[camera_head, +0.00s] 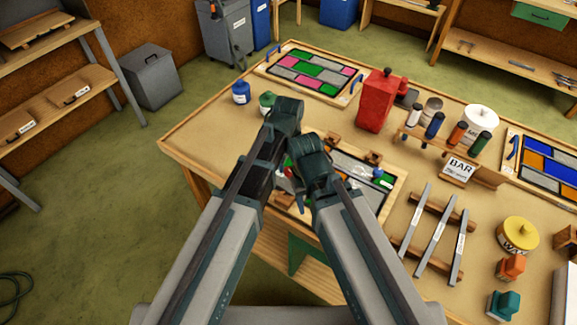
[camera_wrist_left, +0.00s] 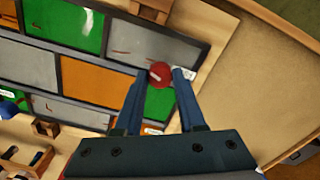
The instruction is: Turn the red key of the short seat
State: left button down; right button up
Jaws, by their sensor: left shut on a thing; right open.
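The red key (camera_wrist_left: 160,73) shows as a round red knob between the fingertips of my left gripper (camera_wrist_left: 163,86). The left gripper is shut on it at the edge of the leaded panel (camera_wrist_left: 72,73), beside a green pane. A pale label lies just right of the key. In the head view the wrists hide much of the panel (camera_head: 350,168), and the left fingertips are hard to make out. My right gripper (camera_head: 316,180) is low over the panel, close to the left one. It is open, its fingers mostly hidden. I cannot tell how far the key is turned.
A blue knob (camera_wrist_left: 9,109) and wooden blocks (camera_wrist_left: 45,127) sit along the panel's edge. A red can (camera_head: 376,102), a bottle rack, and metal bars (camera_head: 433,225) on wooden rests stand to the right. Bare bench top (camera_head: 205,135) lies to the left.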

aim_at(289, 169)
pick_arm(q)
jog(key=shift+s+n, duration=0.1)
jog(key=shift+n, duration=0.5)
jog(key=c, duration=0.5)
grip_release()
jog(key=shift+r, duration=0.15)
pick_arm(e)
jog(key=shift+r, duration=0.15)
pick_arm(q)
notch_tip(289, 169, up, 14)
jog(key=p, duration=1.4)
jog(key=shift+f, duration=0.25)
pick_arm(e)
notch_tip(289, 169, up, 14)
jog(key=shift+f, duration=0.25)
